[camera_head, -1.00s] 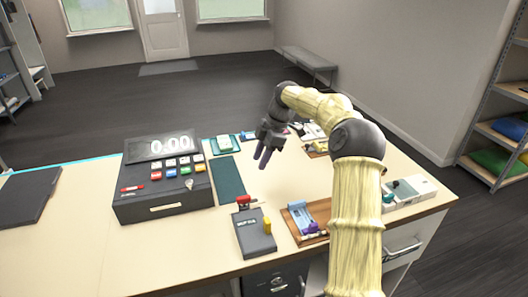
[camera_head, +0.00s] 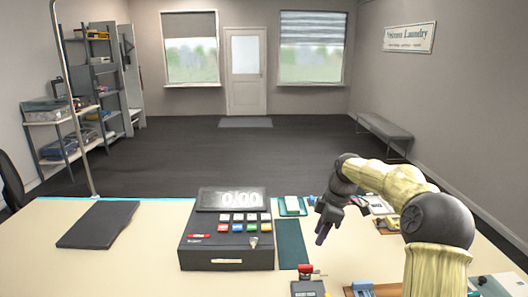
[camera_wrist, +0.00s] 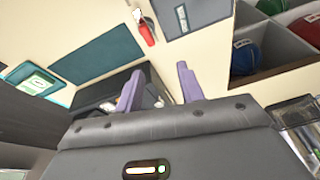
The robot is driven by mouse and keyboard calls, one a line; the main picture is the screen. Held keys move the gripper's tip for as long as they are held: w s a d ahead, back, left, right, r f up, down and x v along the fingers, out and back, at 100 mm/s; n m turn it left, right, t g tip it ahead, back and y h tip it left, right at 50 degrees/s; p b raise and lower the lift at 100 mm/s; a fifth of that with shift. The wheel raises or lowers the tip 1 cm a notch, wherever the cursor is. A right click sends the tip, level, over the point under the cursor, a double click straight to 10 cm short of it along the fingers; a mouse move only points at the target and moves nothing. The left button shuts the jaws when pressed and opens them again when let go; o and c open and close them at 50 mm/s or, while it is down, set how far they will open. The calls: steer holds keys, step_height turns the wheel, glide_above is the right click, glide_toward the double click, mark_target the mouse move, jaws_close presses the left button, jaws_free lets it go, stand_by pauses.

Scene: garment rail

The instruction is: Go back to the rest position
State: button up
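My arm reaches in from the lower right of the head view, bent at the elbow. My gripper (camera_head: 324,232) hangs above the counter, right of the cash register (camera_head: 226,245), with its fingers pointing down. In the wrist view my gripper (camera_wrist: 158,88) shows two purple-grey fingers standing apart. Nothing is seen held between them. The fingers look clear of the counter items, though the exact height is hard to tell.
A tall metal pole (camera_head: 73,110) rises behind the counter's left. The wrist view shows compartments with coloured bundles (camera_wrist: 246,57).

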steer(key=s+a+f+m+t+h, duration=0.1)
steer(key=s+f+m, duration=0.3)
steer(key=s+m, duration=0.4)
steer(key=s+a+f+m+t+h, duration=0.1)
steer(key=s+m, duration=0.7)
steer(key=s, duration=1.1)
step_height(320, 180, down, 3)
steer(key=shift+s+a+r+t+h, duration=0.15)
steer(key=shift+s+a+t+h, duration=0.15)
steer(key=shift+a+h, duration=0.25)
